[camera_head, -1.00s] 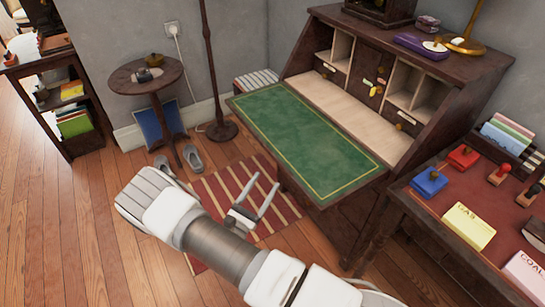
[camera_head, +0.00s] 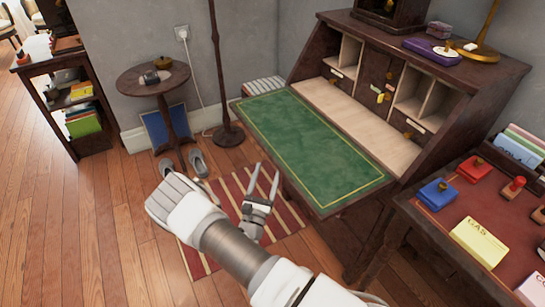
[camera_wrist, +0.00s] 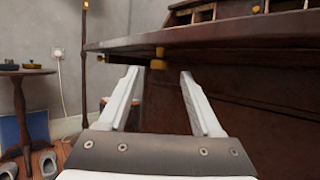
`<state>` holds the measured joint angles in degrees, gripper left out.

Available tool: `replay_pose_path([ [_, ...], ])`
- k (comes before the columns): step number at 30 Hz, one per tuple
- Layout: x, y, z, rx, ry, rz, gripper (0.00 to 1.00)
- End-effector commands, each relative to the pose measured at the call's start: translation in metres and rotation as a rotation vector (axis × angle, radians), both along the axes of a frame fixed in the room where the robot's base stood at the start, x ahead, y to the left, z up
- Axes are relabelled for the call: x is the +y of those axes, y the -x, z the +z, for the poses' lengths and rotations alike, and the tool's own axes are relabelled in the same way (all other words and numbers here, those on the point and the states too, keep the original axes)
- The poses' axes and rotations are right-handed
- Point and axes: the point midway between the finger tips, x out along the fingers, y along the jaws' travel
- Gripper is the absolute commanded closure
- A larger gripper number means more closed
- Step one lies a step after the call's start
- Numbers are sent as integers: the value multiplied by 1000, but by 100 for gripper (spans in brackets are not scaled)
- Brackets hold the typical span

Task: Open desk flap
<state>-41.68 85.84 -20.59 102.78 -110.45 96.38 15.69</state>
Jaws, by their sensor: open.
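The desk flap (camera_head: 310,145) is folded down and lies roughly level, its green, gold-lined inner face up. It belongs to the dark wooden desk (camera_head: 450,75), whose pale compartments show behind it. In the wrist view the flap's underside edge (camera_wrist: 230,38) runs across above my gripper (camera_wrist: 158,90), with a small brass knob (camera_wrist: 157,62) hanging below the edge between the fingers' line. In the head view my gripper (camera_head: 264,183) is open, empty and in front of the flap's left front edge, lower than it. I see no contact with the flap.
A small round table (camera_head: 153,80) stands at the left by a floor lamp pole (camera_head: 217,75). A side table with stamps and a yellow pad (camera_head: 480,241) stands at the right. Shoes (camera_head: 198,163) and a striped rug (camera_head: 285,222) lie on the floor.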

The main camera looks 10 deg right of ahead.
Motion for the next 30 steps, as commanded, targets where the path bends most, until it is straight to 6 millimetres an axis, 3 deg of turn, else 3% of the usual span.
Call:
replay_pose_path([
  [9, -23, -44, 20, -2, -1, -2, 34],
  [22, -27, -53, 25, 0, 0, -1, 34],
  [30, -27, -52, 25, 0, 0, -1, 81],
])
